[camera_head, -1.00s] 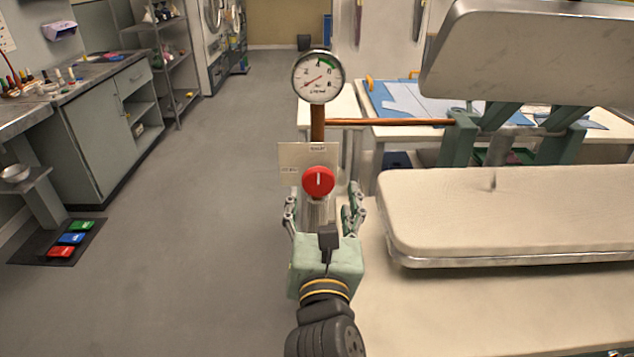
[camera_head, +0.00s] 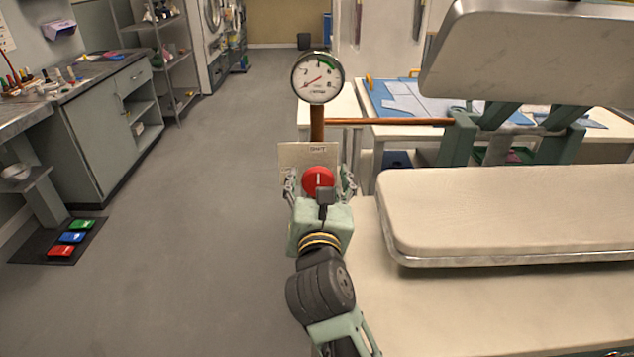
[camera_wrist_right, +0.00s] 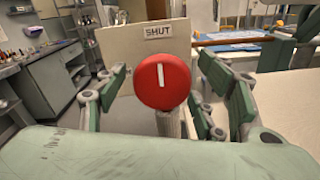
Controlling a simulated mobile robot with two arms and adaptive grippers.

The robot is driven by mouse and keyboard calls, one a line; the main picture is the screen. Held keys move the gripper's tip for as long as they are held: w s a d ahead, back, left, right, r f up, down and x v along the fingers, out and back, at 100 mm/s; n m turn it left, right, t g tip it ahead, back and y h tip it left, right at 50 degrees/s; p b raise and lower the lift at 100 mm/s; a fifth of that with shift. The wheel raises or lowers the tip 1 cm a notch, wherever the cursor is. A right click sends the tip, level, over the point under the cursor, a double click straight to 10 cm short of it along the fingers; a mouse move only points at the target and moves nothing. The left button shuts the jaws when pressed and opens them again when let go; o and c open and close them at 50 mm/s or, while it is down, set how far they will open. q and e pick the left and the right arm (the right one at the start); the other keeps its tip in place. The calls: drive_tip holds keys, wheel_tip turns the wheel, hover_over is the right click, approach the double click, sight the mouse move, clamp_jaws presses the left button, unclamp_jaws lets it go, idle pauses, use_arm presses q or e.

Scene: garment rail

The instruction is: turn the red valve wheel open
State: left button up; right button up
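The red valve wheel (camera_head: 318,181) is a round red knob with a white upright line on its face. It stands on a ribbed metal stem in front of a cream plate (camera_head: 293,155) with a "SHUT" label. My right gripper (camera_head: 320,186) is open, with one finger on each side of the wheel. In the right wrist view the wheel (camera_wrist_right: 163,81) sits between the two green fingers, with visible gaps on both sides. A round pressure gauge (camera_head: 318,77) stands above on a copper pipe, its red needle pointing to the lower left. My left gripper is not in view.
A press with a padded cream board (camera_head: 510,213) and a raised upper plate (camera_head: 535,55) stands close on the right. A copper pipe (camera_head: 390,122) runs right from the gauge's post. Open floor (camera_head: 190,230) lies to the left, with coloured pedals (camera_head: 71,238) on a mat.

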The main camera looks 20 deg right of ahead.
drive_tip(key=c, duration=1.1)
drive_tip(key=shift+r+n+p, duration=0.15)
drive_tip(key=shift+n+p, duration=0.35)
drive_tip(key=shift+p, duration=0.35)
drive_tip(key=n+p, duration=0.7)
drive_tip(key=p, duration=0.2)
drive_tip(key=n+p, duration=0.7)
drive_tip(key=p, duration=0.2)
drive_tip(key=shift+a+f, duration=0.1)
drive_tip(key=shift+f, duration=0.1)
drive_tip(key=shift+f+n+p, duration=0.25)
drive_tip(key=shift+n+p, duration=1.25)
drive_tip(key=shift+p, duration=0.05)
drive_tip(key=shift+f, duration=0.1)
drive_tip(key=o, duration=1.1)
drive_tip(key=shift+c, duration=0.2)
drive_tip(key=shift+o, duration=0.4)
